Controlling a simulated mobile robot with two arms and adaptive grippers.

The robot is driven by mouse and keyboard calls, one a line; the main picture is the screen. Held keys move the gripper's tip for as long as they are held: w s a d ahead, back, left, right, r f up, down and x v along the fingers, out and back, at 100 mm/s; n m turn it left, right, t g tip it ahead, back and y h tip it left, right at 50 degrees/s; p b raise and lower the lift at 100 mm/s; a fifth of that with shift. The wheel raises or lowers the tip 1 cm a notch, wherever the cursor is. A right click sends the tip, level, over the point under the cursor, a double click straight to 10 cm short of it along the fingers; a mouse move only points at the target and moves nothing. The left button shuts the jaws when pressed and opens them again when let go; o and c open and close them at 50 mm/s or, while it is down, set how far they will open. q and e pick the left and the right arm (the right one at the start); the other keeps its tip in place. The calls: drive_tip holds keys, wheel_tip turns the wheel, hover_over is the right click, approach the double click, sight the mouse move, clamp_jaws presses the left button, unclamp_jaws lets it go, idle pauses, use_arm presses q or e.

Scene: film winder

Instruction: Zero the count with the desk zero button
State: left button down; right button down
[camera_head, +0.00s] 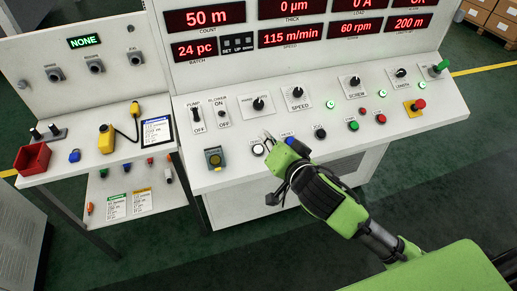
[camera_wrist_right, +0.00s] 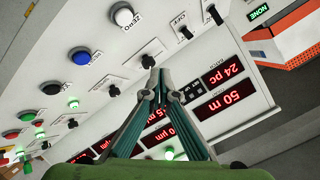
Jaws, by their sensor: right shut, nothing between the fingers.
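The desk zero button (camera_head: 258,150) is a white round button near the front edge of the sloping desk. In the right wrist view the white button (camera_wrist_right: 123,15) has a "ZERO" label beside it. My right gripper (camera_head: 268,137) is shut and empty, its tips just above and right of the button in the head view. In the right wrist view the closed fingertips (camera_wrist_right: 150,66) are apart from the button, which lies up and to the left. The count display (camera_head: 205,17) reads 50 m. My left gripper is not in view.
A blue button (camera_head: 289,141) sits right of the zero button, partly beside my gripper, and a black jog button (camera_head: 320,132) lies farther right. Pump (camera_head: 195,114) and blower switches are behind. A side table holds a red bin (camera_head: 33,158).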

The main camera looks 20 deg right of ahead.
sight(262, 147)
drive_tip(key=w+f+b, duration=0.1)
drive_tip(key=f+b, duration=0.1)
drive_tip(key=w+f+b, duration=0.1)
drive_tip(key=f, duration=0.1)
drive_tip(key=w+f+b, duration=0.1)
drive_tip(key=f+b, duration=0.1)
drive_tip(key=shift+f+b, duration=0.2)
drive_tip(key=shift+b, duration=0.1)
drive_tip(key=shift+w+f+b, duration=0.4)
drive_tip(key=shift+f+b, duration=0.05)
drive_tip(key=shift+f, duration=0.2)
drive_tip(key=shift+f, duration=0.1)
idle(0.6)
drive_tip(key=shift+w+f, duration=0.2)
drive_tip(key=shift+f, duration=0.1)
drive_tip(key=shift+w+f+b, duration=0.2)
drive_tip(key=shift+f+b, duration=0.25)
drive_tip(key=shift+b, duration=0.05)
idle(0.7)
idle(0.3)
drive_tip(key=shift+s+r+p, duration=0.45)
drive_tip(key=shift+r+p, duration=0.4)
drive_tip(key=shift+p, duration=0.05)
